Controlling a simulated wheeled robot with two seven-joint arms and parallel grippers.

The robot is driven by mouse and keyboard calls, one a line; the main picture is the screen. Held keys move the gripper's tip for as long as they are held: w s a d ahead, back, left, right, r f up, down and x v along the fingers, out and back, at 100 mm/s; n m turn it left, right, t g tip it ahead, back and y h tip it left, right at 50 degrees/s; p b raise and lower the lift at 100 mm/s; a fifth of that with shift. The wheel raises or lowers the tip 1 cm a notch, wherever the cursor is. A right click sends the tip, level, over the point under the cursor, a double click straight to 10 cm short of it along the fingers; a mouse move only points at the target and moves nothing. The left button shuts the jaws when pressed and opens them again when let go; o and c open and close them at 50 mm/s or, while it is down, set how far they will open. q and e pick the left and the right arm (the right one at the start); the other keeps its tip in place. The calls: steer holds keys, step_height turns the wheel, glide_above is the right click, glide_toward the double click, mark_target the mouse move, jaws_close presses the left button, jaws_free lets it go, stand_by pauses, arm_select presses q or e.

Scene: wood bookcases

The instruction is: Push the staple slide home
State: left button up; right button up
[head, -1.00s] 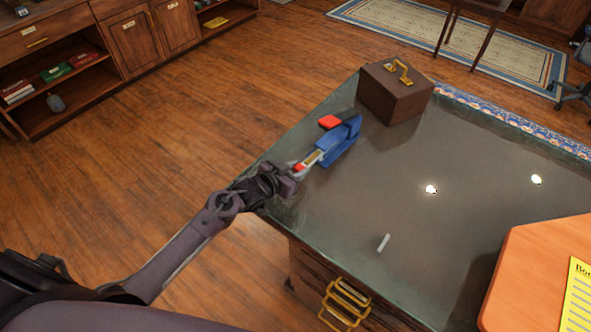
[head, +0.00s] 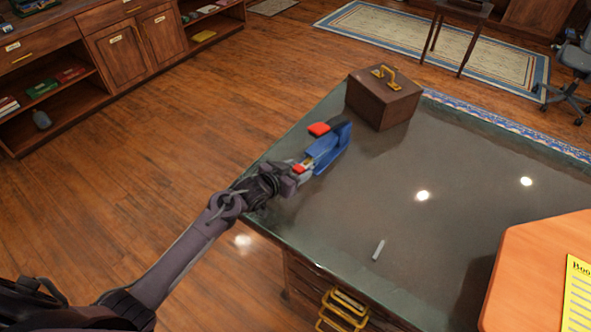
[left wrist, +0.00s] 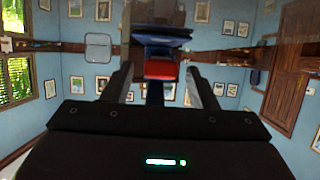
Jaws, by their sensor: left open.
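A blue stapler (head: 328,150) lies on the dark green desk top near its left edge, with a red and dark part (head: 319,129) raised at its far end. A short stretch of its staple slide shows at the near end, with a red tip (head: 299,169). My left gripper (head: 294,174) is at this near end, around or against the red tip; contact cannot be told. In the left wrist view the open fingers (left wrist: 160,88) stand either side of a red block (left wrist: 160,69), with blue stapler parts behind it. My right gripper is not in view.
A brown box with a brass handle (head: 383,97) stands behind the stapler on the desk (head: 400,235). A small white stick (head: 378,250) lies nearer me. An orange board with a yellow sheet (head: 578,295) is at right.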

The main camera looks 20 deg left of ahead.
arm_select(q)
steer(key=v, duration=0.7)
steer(key=shift+s+a+r, duration=0.1)
steer(key=shift+s+r, duration=0.05)
steer(key=shift+s, duration=0.15)
